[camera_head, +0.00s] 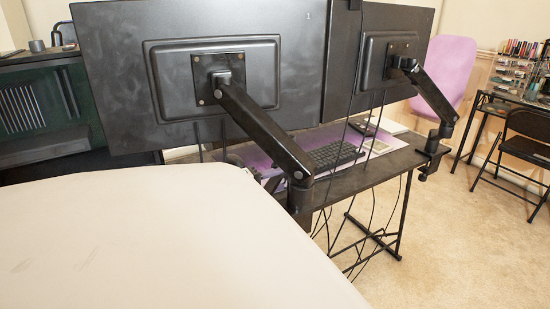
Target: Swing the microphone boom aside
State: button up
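I cannot make out a microphone or a microphone boom for certain. Two black monitors are seen from behind, a left one (115,60) and a right one (345,75). A black jointed arm (262,130) runs from the left monitor's back down to the right, to the near edge of the desk. A second black arm (434,96) runs from the right monitor's back to a clamp at the desk's right end. My gripper is not in view.
The dark desk (368,181) carries a black keyboard (335,156) on a purple mat. Cables hang below it. A large cream surface (150,240) fills the lower left. A pink chair back (455,65) and a black folding chair (525,140) stand right. Carpet (450,250) is open at lower right.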

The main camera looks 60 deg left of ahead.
jog(key=s, duration=0.9)
jog(key=s+d+b, duration=0.1)
jog(key=s, duration=0.3)
jog(key=shift+s, duration=0.35)
